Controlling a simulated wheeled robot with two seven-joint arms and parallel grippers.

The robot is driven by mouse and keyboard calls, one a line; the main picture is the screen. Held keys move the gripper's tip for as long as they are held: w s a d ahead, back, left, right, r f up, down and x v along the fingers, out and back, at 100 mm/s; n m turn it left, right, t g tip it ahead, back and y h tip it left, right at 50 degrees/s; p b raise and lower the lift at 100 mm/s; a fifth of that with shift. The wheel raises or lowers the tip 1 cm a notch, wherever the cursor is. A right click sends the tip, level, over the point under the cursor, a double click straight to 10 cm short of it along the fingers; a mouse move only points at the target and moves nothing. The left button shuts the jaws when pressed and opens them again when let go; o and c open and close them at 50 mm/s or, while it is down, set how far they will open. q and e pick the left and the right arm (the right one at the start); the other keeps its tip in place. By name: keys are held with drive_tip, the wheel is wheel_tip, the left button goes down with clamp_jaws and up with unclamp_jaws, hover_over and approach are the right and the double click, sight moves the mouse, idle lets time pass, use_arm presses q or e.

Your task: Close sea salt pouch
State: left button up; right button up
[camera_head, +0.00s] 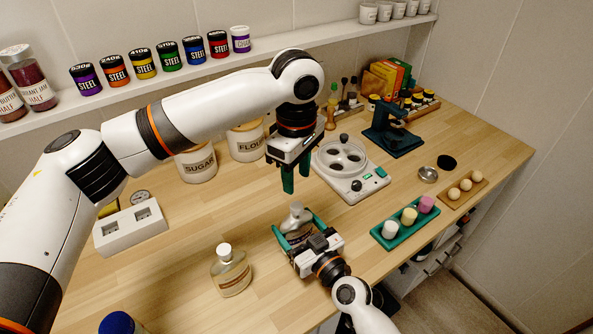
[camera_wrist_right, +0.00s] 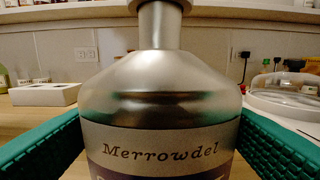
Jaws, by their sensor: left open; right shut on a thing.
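No sea salt pouch can be made out in either view. My right gripper (camera_head: 294,222) is shut on a silver bottle (camera_head: 296,217) near the front of the wooden counter. In the right wrist view the bottle (camera_wrist_right: 160,75) stands upright between the green fingers, its label reading "Merrowdel"; its base is out of frame. My left gripper (camera_head: 296,181) is open and empty, fingers pointing down above the counter, behind the bottle and in front of the flour jar (camera_head: 247,144).
A glass bottle (camera_head: 230,272) with a white cap stands left of my right gripper. A sugar jar (camera_head: 199,166) and white box (camera_head: 131,229) stand left. Bare counter lies between.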

sight(296, 205)
use_arm(q)
drive_tip(key=shift+f, duration=0.1)
drive_tip(key=shift+f, duration=3.95)
drive_tip(key=shift+c, duration=0.5)
